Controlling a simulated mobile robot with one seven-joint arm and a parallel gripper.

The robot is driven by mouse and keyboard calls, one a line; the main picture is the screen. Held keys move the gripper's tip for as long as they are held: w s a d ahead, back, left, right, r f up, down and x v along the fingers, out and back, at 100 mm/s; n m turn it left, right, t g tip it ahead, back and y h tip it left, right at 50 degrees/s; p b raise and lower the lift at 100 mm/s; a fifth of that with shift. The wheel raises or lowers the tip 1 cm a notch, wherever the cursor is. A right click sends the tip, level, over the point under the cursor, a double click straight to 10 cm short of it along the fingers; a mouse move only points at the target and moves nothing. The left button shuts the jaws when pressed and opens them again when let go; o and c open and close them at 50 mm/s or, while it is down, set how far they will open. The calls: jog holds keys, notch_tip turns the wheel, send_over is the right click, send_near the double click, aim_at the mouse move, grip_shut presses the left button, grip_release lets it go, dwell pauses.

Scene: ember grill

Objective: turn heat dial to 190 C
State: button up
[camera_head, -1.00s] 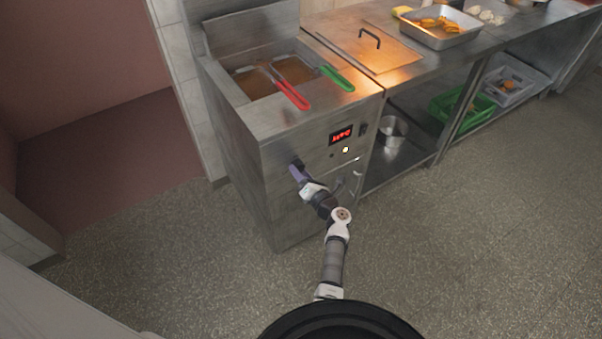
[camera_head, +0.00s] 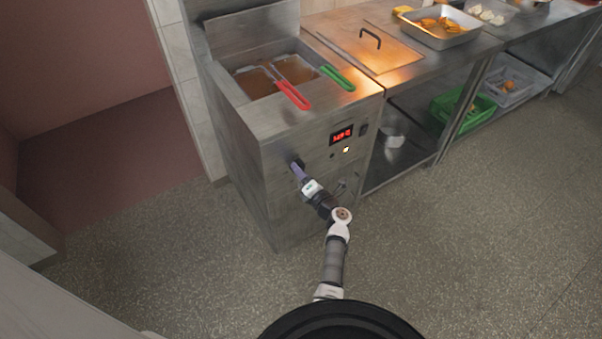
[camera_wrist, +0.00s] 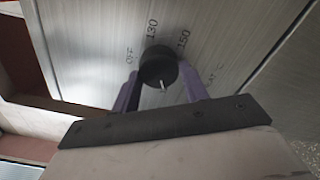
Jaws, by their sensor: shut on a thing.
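The heat dial (camera_wrist: 158,68) is a round black knob on the fryer's steel front panel. Its white pointer mark faces the lower edge of the wrist view, towards my gripper's palm. Printed labels OFF, 130 and 150 show around it; a further label at right is faint and others are hidden. My gripper (camera_head: 297,169) reaches the fryer (camera_head: 285,190) at the upper left of its front. Its purple fingers are shut on the dial, one on each side. The red display (camera_head: 342,134) is lit, but its digits are too small to read surely.
A red-handled basket (camera_head: 293,95) and a green-handled basket (camera_head: 337,77) hang in the fryer's oil. A steel counter (camera_head: 400,55) adjoins at right, with a green crate (camera_head: 455,108) on its lower shelf. Open floor lies in front.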

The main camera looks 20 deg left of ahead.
jog(key=o, duration=1)
jog(key=b+v, duration=0.2)
jog(key=v, duration=1.1)
jog(key=shift+s+d, duration=0.25)
jog(key=shift+d, duration=0.05)
